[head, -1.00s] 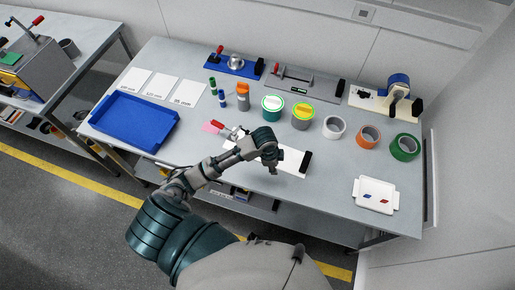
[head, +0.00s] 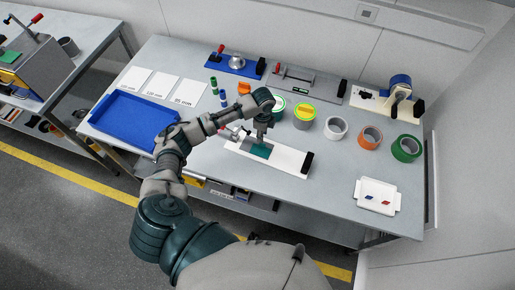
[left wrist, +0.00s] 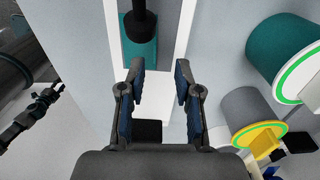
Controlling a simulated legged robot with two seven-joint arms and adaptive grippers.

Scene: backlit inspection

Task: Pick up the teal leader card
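The teal leader card (head: 259,151) lies flat on a long white board (head: 285,158) in the middle of the table. In the left wrist view the card (left wrist: 140,52) is at the top, with a dark clamp part (left wrist: 139,22) over it. A red-handled clamp (head: 223,129) stands at the board's left end, partly behind my arm. My left gripper (head: 262,137) is above the card in the head view. In the left wrist view its two fingers (left wrist: 159,72) are apart with nothing between them. My right gripper is not in view.
A teal-sided roll (left wrist: 285,55) and a grey roll with a yellow top (left wrist: 255,118) stand beside the board. White, orange and green rolls stand further right. A blue tray (head: 103,130) is at the left, a white tray (head: 366,203) at the right front.

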